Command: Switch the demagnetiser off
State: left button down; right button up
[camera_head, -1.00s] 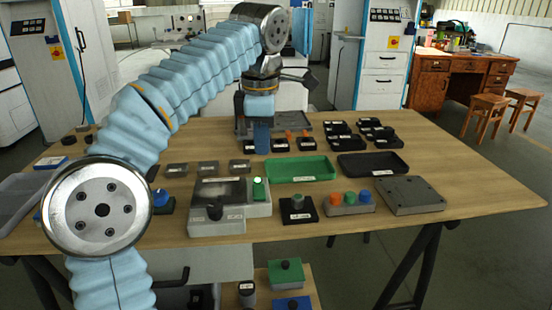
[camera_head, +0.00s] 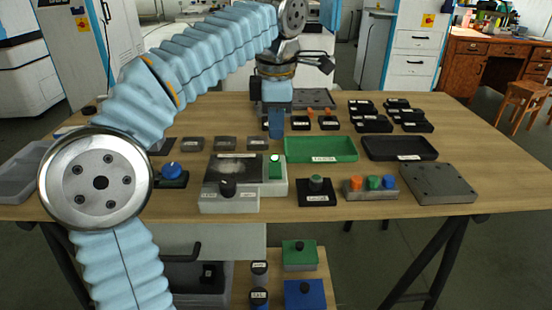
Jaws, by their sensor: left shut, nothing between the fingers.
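A grey box-shaped unit (camera_head: 217,187) that looks like the demagnetiser stands near the table's front edge. It has a dark top plate, a black knob (camera_head: 228,187) at its front and a bright green lit switch (camera_head: 276,167) on its right side. Its labels are too small to read. My left gripper (camera_head: 276,133) points down behind the lit switch, apart from it, near the left end of a green tray. Its blue fingers are shut and empty. My right gripper is out of view.
The green tray (camera_head: 321,158) and a black tray (camera_head: 399,157) lie behind right. A green-knobbed box (camera_head: 316,187), a box with coloured knobs (camera_head: 371,194) and a grey plate (camera_head: 437,197) stand to the right. A blue button (camera_head: 171,169) is to the left.

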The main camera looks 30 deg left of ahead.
aim_at(276, 170)
pick_arm(q)
jog(key=f, duration=0.4)
jog(key=f+b, duration=0.1)
jog(key=f, duration=0.1)
jog(key=shift+w+a+f, duration=0.15)
jog(key=shift+w+a, duration=0.1)
jog(key=shift+w, duration=0.1)
jog(key=shift+w+f, duration=0.1)
jog(key=shift+f, duration=0.55)
jog(key=shift+f, duration=0.3)
jog(key=shift+s+d+b, duration=0.3)
jog(key=shift+s+d, duration=0.05)
jog(key=shift+s, duration=0.25)
